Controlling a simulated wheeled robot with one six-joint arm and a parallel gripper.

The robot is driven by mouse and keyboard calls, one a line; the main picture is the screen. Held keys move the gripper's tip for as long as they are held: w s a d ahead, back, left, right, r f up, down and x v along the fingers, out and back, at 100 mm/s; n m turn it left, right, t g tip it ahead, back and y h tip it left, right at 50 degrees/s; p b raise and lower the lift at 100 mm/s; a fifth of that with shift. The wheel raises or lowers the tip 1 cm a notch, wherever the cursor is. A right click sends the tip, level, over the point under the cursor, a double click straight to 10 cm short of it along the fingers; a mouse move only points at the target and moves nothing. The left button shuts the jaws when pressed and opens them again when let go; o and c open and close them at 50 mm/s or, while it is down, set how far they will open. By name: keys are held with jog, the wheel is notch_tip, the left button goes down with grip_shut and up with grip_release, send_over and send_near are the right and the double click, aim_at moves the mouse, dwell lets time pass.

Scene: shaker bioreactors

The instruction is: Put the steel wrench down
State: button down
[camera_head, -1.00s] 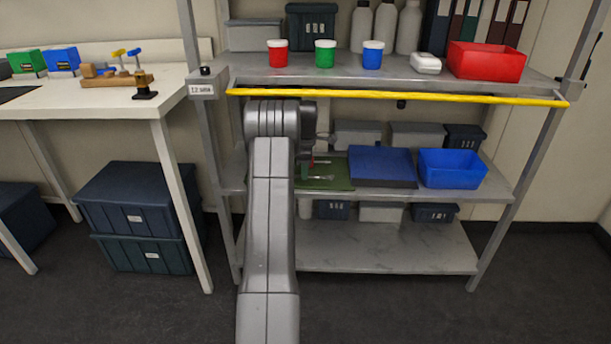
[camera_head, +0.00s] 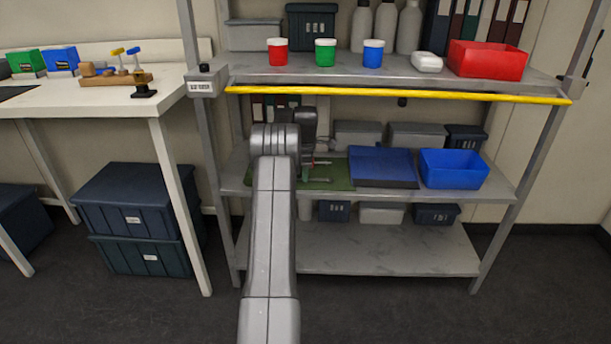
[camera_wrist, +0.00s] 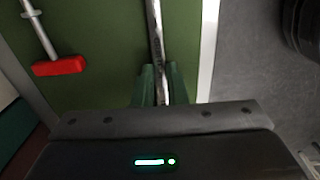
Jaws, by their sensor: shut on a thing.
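The steel wrench (camera_wrist: 157,50) shows in the wrist view as a long shiny shaft between the green fingertips of my gripper (camera_wrist: 160,88). My gripper is shut on it. The wrench lies over a green mat (camera_wrist: 100,30); I cannot tell whether it touches the mat. In the head view the green mat (camera_head: 335,176) is on the middle shelf. There my arm hides much of the gripper, and the wrench cannot be made out clearly.
A tool with a red end (camera_wrist: 60,66) lies on the mat left of the wrench. A blue tray (camera_head: 381,165) and a blue bin (camera_head: 453,168) stand right of the mat. A yellow bar (camera_head: 400,96) runs along the upper shelf's front edge.

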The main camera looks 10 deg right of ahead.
jog(key=c, duration=1.5)
grip_release()
jog(key=shift+f, duration=0.15)
jog(key=shift+o, duration=0.2)
notch_tip(320, 180, up, 8)
jog(key=p, duration=0.2)
jog(key=shift+f+p, duration=0.1)
jog(key=shift+p, duration=0.25)
